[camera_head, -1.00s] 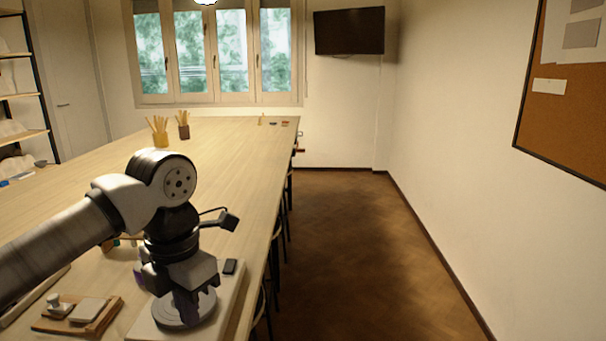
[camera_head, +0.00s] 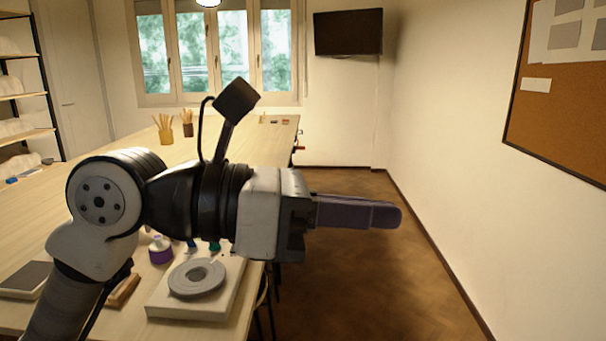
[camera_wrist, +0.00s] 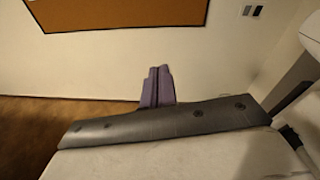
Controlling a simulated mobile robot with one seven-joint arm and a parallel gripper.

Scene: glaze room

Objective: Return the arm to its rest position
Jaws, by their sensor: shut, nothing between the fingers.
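My gripper (camera_head: 385,215) points to the right in the head view, level and raised above the near right edge of the table. Its purple-grey fingers are shut with nothing between them. In the wrist view the closed fingers (camera_wrist: 157,86) stand against the white wall. My arm comes up from the lower left and bends at the elbow, hiding part of the table.
A grey ring-shaped disc (camera_head: 197,278) lies on a pale board (camera_head: 195,307) at the near table corner. Small bottles, including a purple one (camera_head: 160,250), stand behind it. Two tool cups (camera_head: 165,134) stand far back on the long table (camera_head: 235,140). The floor (camera_head: 350,280) at right is clear.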

